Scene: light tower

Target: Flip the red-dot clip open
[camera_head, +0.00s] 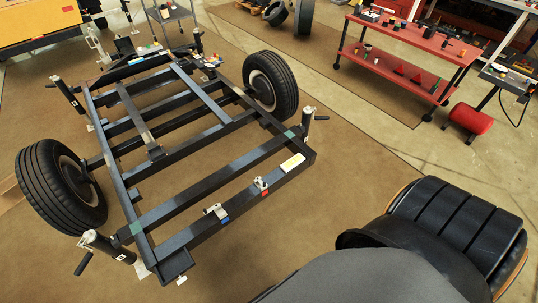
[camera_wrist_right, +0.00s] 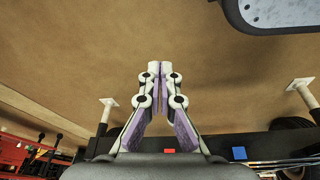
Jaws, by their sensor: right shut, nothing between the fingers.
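A small silver clip (camera_head: 261,183) sits on the dark front beam of the trailer frame (camera_head: 190,236), beside a red mark (camera_head: 265,194). It is too small to tell whether it is open or shut. A second silver clip (camera_head: 215,210) sits to its left by a blue mark (camera_head: 225,219). In the right wrist view my right gripper (camera_wrist_right: 160,68) is shut and empty, its fingertips over bare floor. The red mark (camera_wrist_right: 169,153) and the blue mark (camera_wrist_right: 239,153) show on the beam behind the fingers. My left gripper is in neither view.
Wheels (camera_head: 270,82) (camera_head: 62,186) flank the frame. A jack with a crank handle (camera_head: 307,122) stands at its right corner, and another (camera_head: 105,246) at the near left corner. A red cart (camera_head: 410,58) stands behind. Floor in front is clear.

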